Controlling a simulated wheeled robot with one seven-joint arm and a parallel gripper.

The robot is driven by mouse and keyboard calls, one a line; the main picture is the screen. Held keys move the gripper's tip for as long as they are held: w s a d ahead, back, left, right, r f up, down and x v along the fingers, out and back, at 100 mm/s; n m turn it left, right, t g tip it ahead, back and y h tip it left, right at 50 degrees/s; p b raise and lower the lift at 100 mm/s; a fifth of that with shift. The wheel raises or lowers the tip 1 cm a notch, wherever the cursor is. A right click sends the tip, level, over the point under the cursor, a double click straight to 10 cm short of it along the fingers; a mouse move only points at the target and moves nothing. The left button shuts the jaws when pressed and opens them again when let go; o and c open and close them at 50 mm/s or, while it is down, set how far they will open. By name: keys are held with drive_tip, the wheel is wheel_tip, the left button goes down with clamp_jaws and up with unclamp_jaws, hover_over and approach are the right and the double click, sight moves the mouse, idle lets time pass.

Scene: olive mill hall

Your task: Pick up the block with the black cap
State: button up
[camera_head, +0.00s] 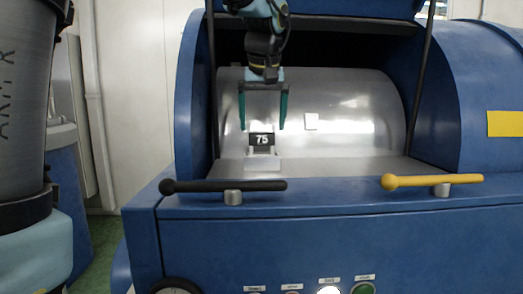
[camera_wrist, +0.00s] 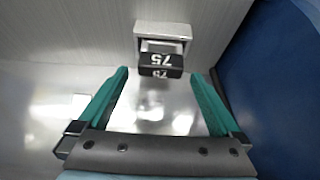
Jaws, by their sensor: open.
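The block with the black cap (camera_head: 262,139) stands inside the open blue machine, in front of the silver drum. Its cap carries a white "75". It also shows in the wrist view (camera_wrist: 161,62), where the number appears upside down; below the cap it is pale and mostly hidden. My gripper (camera_head: 262,125) has two teal fingers, open and empty, pointing down. In the head view the fingers hang above and to either side of the cap. In the wrist view the gripper (camera_wrist: 158,76) has its fingertips left and right of the cap; I see no contact.
A pale grey holder or ledge (camera_wrist: 163,28) adjoins the block. The silver drum (camera_head: 360,115) lies behind, with a small white square (camera_head: 311,121). A black-handled lever (camera_head: 225,186) and a yellow one (camera_head: 430,181) line the front edge. The raised blue lid (camera_head: 345,6) is overhead.

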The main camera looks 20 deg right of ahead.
sight(262, 133)
drive_tip(key=p+x, duration=0.1)
drive_tip(key=x, duration=0.4)
drive_tip(key=shift+w+p, duration=0.1)
drive_tip(key=shift+p, duration=0.2)
drive_tip(key=c, duration=1.3)
drive_tip(key=shift+c, duration=0.8)
drive_tip(key=shift+r, duration=0.1)
